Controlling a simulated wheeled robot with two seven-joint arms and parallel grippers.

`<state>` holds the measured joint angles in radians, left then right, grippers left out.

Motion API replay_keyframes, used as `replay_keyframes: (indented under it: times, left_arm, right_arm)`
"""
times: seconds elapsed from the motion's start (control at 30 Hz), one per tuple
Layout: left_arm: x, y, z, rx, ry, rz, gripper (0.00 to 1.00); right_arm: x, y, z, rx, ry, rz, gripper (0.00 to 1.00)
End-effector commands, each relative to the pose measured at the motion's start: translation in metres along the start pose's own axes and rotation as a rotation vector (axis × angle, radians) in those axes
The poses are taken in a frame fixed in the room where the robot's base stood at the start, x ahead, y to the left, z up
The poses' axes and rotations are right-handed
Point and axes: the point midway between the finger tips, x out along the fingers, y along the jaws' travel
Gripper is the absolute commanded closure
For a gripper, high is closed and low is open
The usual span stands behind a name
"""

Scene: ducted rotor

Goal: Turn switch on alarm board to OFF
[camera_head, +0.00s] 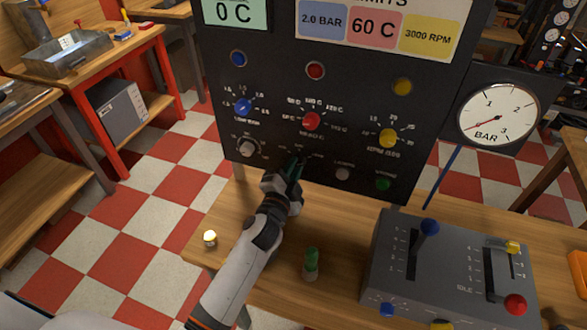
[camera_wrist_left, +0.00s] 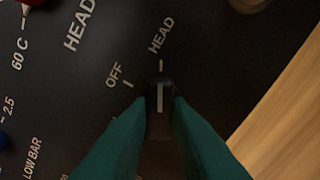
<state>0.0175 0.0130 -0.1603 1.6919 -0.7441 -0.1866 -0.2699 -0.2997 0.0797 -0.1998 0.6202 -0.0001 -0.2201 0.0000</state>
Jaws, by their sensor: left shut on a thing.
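The black alarm board (camera_head: 265,180) stands upright at the back of the wooden table. In the left wrist view, its small black switch (camera_wrist_left: 160,108) carries a white pointer line aimed at the tick under HEAD. The OFF label (camera_wrist_left: 114,75) and its tick lie to the left of that. My left gripper (camera_head: 294,170) reaches the board's lower middle. Its teal fingers, also in the left wrist view (camera_wrist_left: 160,118), are shut on the switch from both sides. In the head view the gripper mostly hides the switch. My right gripper is not in view.
A grey lever box (camera_head: 375,270) stands on the table (camera_head: 225,265) at the right. Red, blue and yellow knobs sit above the switch. A BAR gauge (camera_head: 497,114) is at the right.

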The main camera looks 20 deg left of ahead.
Motion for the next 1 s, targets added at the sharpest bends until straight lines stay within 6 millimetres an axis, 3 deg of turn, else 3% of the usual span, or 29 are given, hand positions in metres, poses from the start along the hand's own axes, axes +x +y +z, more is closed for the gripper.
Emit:
replay_keyframes:
  times: [0.27,1.0]
  left_arm:
    - [0.0,-0.001,0.0,-0.153,0.0,-0.001,1.0]
    - [0.0,-0.001,0.001,-0.81,0.002,-0.001,1.0]
  right_arm:
    - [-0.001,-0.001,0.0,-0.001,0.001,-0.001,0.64]
    - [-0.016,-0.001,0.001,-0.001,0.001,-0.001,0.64]
